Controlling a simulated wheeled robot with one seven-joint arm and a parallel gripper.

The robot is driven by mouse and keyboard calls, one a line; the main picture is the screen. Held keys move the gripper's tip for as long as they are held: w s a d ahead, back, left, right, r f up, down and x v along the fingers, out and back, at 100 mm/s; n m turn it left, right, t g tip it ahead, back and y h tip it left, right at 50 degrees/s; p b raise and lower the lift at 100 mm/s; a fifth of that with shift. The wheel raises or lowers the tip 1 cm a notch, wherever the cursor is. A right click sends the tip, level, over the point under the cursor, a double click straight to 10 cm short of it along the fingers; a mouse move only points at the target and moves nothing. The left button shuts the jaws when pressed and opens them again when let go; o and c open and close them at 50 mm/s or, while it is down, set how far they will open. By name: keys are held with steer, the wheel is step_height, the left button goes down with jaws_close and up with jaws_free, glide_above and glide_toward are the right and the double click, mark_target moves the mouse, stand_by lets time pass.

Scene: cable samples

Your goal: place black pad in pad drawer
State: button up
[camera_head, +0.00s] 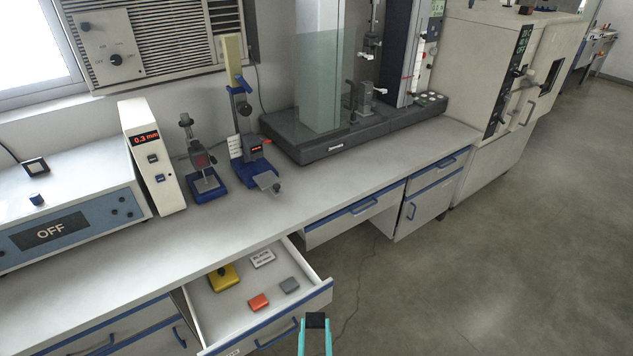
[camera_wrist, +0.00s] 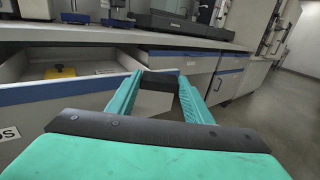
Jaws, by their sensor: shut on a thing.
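My gripper (camera_head: 315,326) has teal fingers and is shut on a black pad (camera_head: 315,319). The pad also shows between the fingertips in the wrist view (camera_wrist: 159,80). An open drawer (camera_head: 213,327) under the bench holds a yellow item with a dark knob (camera_head: 223,277), a white labelled block (camera_head: 263,259), an orange pad (camera_head: 259,301) and a grey pad (camera_head: 289,285). In the head view, my gripper appears at the drawer's front right corner. In the wrist view, the drawer (camera_wrist: 100,100) is ahead and to the left, and the pad appears outside its front.
The bench top (camera_head: 330,200) carries a box reading OFF (camera_head: 65,228), a white meter reading 0.3 mm (camera_head: 152,157), two blue-based stands and a large tester (camera_head: 345,135). Closed drawers (camera_head: 350,212) lie right of the open one. The floor (camera_head: 500,240) at right is clear.

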step_height(320, 180, down, 9)
steer(key=s, duration=0.2)
steer(key=shift+d+r, duration=0.15)
steer(key=shift+d, duration=0.05)
